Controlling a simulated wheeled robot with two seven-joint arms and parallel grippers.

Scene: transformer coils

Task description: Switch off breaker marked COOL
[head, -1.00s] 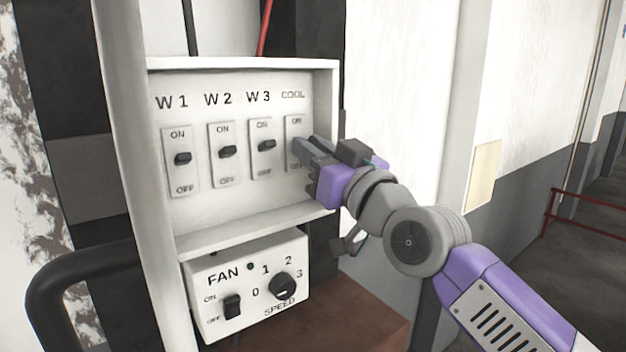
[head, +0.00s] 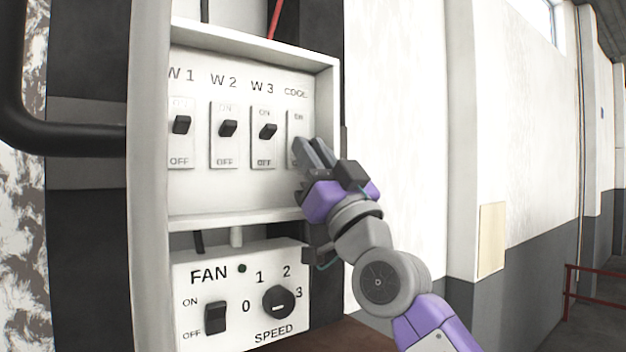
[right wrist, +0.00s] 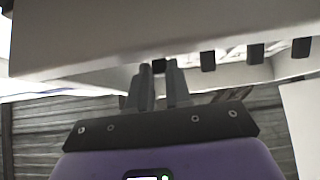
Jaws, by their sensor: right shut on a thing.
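Whether this lever is up or down cannot be told. My left gripper is not in view.
The W1 (head: 181,124), W2 (head: 228,128) and W3 (head: 267,131) levers stand left of COOL, each nearer its ON end. The box's raised white rim (head: 329,120) is close beside my fingers. The FAN box (head: 240,290), with switch and SPEED knob, is below.

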